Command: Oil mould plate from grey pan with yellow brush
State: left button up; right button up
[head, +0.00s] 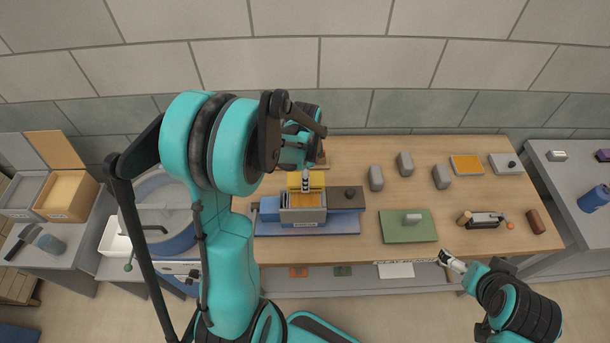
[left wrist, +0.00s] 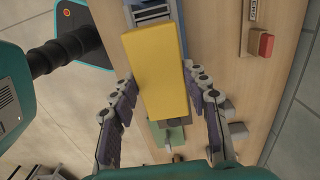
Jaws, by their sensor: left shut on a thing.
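A yellow block-like thing (head: 314,181), which fits the yellow brush, is over the grey box on the blue press. No bristles show. It fills the middle of the left wrist view (left wrist: 156,70). My left gripper (head: 305,184) reaches down from above and has its fingers on either side of it. The grey mould box (head: 303,216) stands on the blue press; I cannot tell which part is the mould plate. My right gripper (head: 447,257) is at the table's front edge, apart from these things; its opening is unclear.
Several grey bricks (head: 376,178) stand behind a green plate (head: 392,231) bearing a grey piece. A tool tray (head: 485,222) lies to the right on the wooden table (head: 350,249). A large round tub (head: 165,236) stands left. Free table lies between the press and green plate.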

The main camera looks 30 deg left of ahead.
pick_arm(q)
jog(key=shift+s+f+b, duration=0.1)
jog(key=shift+f+b, duration=2.15)
jog(key=shift+f, duration=0.85)
jog(key=shift+f+b, duration=0.6)
jog(key=shift+b, duration=0.15)
jog(key=shift+d, duration=0.2)
jog(key=shift+w+d, duration=0.15)
jog(key=shift+w, duration=0.05)
jog(key=shift+r, duration=0.1)
jog(key=shift+s+a, duration=0.1)
jog(key=shift+a, duration=0.1)
jog(key=shift+s+a+b, duration=0.3)
jog(key=shift+s+a, duration=0.05)
jog(key=shift+a, duration=0.15)
